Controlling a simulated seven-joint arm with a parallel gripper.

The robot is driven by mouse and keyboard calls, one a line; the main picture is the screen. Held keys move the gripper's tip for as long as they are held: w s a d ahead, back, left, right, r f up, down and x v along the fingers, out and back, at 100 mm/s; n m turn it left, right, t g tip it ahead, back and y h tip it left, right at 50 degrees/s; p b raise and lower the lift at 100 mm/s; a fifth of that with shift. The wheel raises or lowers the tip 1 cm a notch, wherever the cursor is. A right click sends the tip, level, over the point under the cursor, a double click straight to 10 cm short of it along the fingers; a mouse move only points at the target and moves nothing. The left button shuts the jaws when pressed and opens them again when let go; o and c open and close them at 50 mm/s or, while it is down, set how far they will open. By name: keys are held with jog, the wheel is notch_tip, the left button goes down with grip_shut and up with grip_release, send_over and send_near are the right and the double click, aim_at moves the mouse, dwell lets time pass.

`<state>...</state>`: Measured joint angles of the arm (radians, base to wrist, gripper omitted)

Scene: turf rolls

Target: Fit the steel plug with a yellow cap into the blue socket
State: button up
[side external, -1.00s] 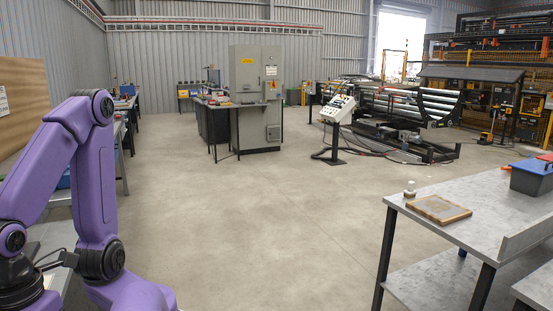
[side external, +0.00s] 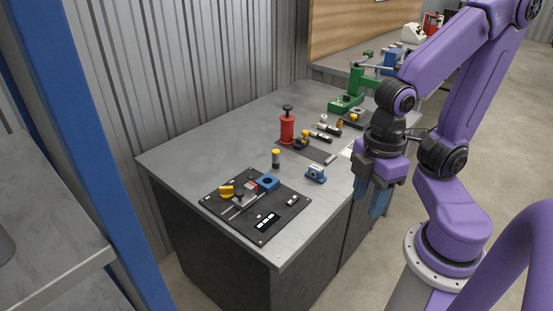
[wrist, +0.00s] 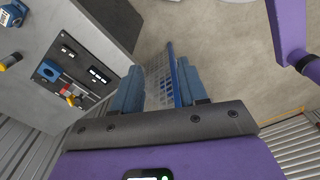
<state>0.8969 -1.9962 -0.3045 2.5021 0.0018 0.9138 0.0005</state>
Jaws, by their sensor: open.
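The steel plug with a yellow cap (side external: 276,159) stands upright on the grey bench, behind a black board. Its yellow cap also shows at the left edge of the wrist view (wrist: 10,61). The blue socket (side external: 267,183) sits on the black board, just in front of the plug and apart from it; it also shows in the wrist view (wrist: 48,70). My gripper (side external: 376,205) points down at the bench's right side, well away from plug and socket. Its blue fingers are apart with nothing between them in the wrist view (wrist: 160,75).
The black board (side external: 236,219) also carries a yellow knob (side external: 227,191). A small blue block (side external: 316,174) lies between socket and gripper. A red cylinder (side external: 287,127), several dark cylinders and a green press (side external: 350,95) stand farther back. The bench's left rear is clear.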

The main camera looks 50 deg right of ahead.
jog(key=o, duration=0.3)
